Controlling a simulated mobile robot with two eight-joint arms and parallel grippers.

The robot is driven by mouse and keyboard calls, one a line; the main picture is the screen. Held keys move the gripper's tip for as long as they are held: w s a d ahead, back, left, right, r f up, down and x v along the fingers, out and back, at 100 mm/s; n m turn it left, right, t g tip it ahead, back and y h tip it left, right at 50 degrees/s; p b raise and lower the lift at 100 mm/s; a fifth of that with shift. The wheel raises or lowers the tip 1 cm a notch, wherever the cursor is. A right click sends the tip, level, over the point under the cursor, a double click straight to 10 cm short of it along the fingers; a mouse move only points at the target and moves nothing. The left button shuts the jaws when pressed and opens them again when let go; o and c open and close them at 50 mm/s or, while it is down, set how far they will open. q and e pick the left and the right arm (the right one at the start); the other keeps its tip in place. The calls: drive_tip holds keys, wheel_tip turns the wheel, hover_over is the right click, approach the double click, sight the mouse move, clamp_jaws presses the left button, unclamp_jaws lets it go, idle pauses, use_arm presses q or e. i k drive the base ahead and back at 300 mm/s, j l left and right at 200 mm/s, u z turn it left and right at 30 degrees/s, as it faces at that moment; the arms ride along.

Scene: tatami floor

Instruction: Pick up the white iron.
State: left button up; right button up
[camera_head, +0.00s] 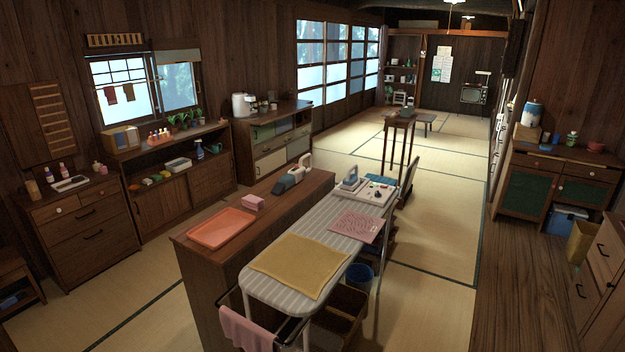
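A small pale iron (350,180), white to grey-blue with a raised handle, sits at the far end of the striped ironing board (262,288). It is by the left side of a light tray (383,198) that holds several small items. Whether it rests on the tray or on the board is too small to tell. A dark grey-teal appliance with a cream handle (290,181) lies on the wooden counter left of the board. Neither of my grippers is in view.
A yellow cloth (301,265) and a pink patterned mat (356,227) lie on the board. The counter bears an orange tray (221,228) and pink blocks (253,203). A blue bin (358,277) stands by the board. Tatami floor (430,235) to the right is mostly open.

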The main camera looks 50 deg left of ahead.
sight(350, 182)
drive_tip(key=u, duration=1.4)
drive_tip(key=i+l+z, duration=0.5)
drive_tip(key=i+z, duration=0.3)
drive_tip(key=i, duration=0.15)
drive_tip(key=i+l, duration=0.1)
drive_tip(key=i, duration=0.7)
drive_tip(key=i+l, duration=0.1)
drive_tip(key=i, duration=0.7)
drive_tip(key=i+u, duration=0.4)
drive_tip(key=i+l+u, duration=0.1)
drive_tip(key=i+u, duration=0.3)
drive_tip(key=i+l+u, duration=0.15)
drive_tip(key=u, duration=0.25)
drive_tip(key=i+u, duration=0.15)
drive_tip(key=u, duration=0.25)
drive_tip(key=i+l+u, duration=0.1)
drive_tip(key=u, duration=0.3)
drive_tip(key=i+l+u, duration=0.1)
drive_tip(key=u, duration=0.3)
drive_tip(key=i+l+u, duration=0.15)
drive_tip(key=u, duration=0.25)
drive_tip(key=i+l+u, duration=0.15)
drive_tip(key=u, duration=0.15)
drive_tip(key=i+l+u, duration=0.15)
drive_tip(key=u, duration=0.2)
